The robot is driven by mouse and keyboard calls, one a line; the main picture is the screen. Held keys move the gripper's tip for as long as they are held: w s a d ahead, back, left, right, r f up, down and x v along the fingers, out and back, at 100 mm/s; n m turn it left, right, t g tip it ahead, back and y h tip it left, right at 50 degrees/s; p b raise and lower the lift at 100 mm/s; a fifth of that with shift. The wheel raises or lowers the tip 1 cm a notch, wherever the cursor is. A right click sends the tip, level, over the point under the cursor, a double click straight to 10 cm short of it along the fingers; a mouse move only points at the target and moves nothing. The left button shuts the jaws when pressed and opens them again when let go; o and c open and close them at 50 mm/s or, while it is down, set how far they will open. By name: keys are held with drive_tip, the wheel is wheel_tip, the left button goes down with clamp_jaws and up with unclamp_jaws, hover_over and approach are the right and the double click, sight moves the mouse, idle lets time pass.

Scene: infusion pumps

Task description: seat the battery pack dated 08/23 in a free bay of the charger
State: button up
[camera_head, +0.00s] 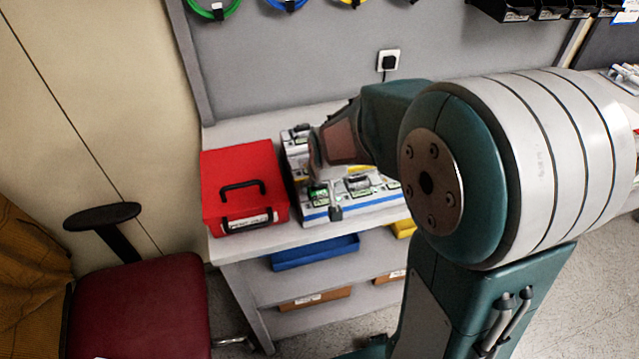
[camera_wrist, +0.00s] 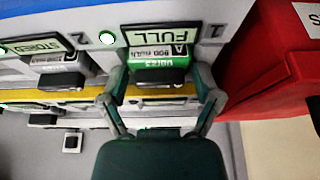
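The charger (camera_head: 368,201) is a white bench unit with a blue stripe, seen in the head view and upside down in the wrist view. In the wrist view a pack with a green label (camera_wrist: 158,60) and black grip sits under a display reading FULL (camera_wrist: 161,37). Its label appears inverted, and I cannot surely read its date. A pack with a white label (camera_wrist: 52,61) sits beside it under a STORED display (camera_wrist: 37,46). My gripper (camera_wrist: 162,84) has its fingers spread on either side of the green-labelled pack; firm contact is not clear. My arm hides part of the charger.
A red case (camera_head: 243,184) with a black handle stands close left of the charger; its side also shows in the wrist view (camera_wrist: 268,60). A blue tray (camera_head: 315,252) sits on the shelf below. A dark red chair (camera_head: 140,305) stands at the left.

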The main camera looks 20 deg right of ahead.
idle(0.4)
drive_tip(key=v, duration=1.1)
drive_tip(key=shift+r, duration=0.4)
drive_tip(key=shift+s+a, duration=0.1)
drive_tip(key=s+r+t, duration=0.1)
drive_tip(key=s+r, duration=0.2)
drive_tip(key=s, duration=1.3)
drive_tip(key=shift+s, duration=0.25)
drive_tip(key=shift+r, duration=0.15)
drive_tip(key=shift+c, duration=0.3)
idle(0.9)
